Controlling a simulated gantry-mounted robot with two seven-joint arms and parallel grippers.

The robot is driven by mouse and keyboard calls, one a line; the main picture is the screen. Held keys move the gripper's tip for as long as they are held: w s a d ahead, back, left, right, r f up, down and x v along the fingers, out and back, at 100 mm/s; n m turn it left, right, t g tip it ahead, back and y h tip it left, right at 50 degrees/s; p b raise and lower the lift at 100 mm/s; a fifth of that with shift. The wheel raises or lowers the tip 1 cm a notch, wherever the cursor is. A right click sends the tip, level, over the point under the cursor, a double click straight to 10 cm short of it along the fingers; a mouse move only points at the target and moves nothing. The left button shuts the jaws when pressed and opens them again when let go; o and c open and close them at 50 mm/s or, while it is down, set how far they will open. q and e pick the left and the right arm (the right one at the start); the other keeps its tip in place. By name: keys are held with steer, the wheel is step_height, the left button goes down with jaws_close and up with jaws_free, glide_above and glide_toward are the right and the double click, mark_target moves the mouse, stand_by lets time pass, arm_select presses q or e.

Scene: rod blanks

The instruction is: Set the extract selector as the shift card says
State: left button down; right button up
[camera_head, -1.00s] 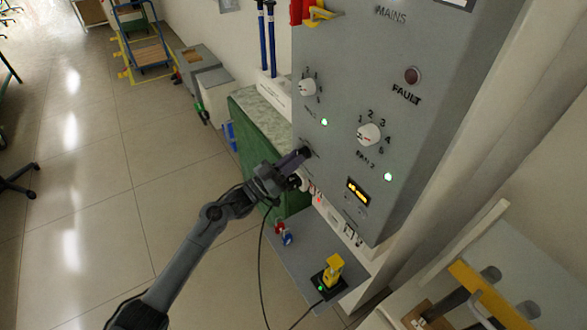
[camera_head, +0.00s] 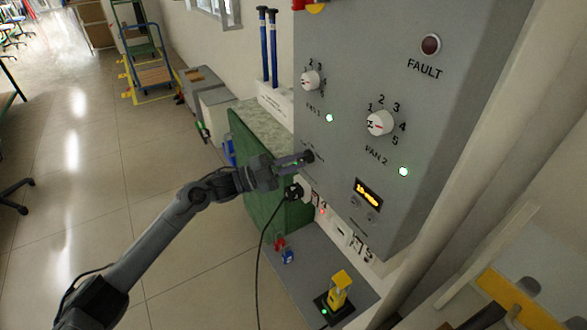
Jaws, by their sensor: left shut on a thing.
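The grey control panel (camera_head: 345,150) fills the upper right of the head view. Its FAN 1 dial (camera_head: 310,80) and FAN 2 dial (camera_head: 379,123) are white knobs with numbers around them. My left gripper (camera_head: 305,158) reaches in from the left and is shut at the panel's lower left, below the FAN 1 dial. It is shut on a small knob there, mostly hidden by the fingers. The small lettering beside it is too blurred to read, and its setting cannot be seen. I cannot make out a shift card. My right gripper is out of view.
A lit amber display (camera_head: 369,194) and a dark FAULT lamp (camera_head: 431,44) are on the panel. Below, a grey shelf (camera_head: 300,290) holds a yellow device (camera_head: 339,290) and red and blue padlocks. A black cable hangs near my left arm. A green cabinet (camera_head: 265,185) stands behind.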

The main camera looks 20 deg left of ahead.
arm_select(q)
steer(key=shift+m+g+b, duration=0.35)
steer(key=shift+m+g, duration=0.15)
steer(key=shift+m, duration=0.5)
steer(key=shift+r, duration=0.1)
steer(key=c, duration=1.1)
jaws_free()
steer(key=shift+a, duration=0.15)
steer(key=p+v, duration=0.1)
steer(key=v, duration=0.9)
steer(key=shift+s+a, duration=0.25)
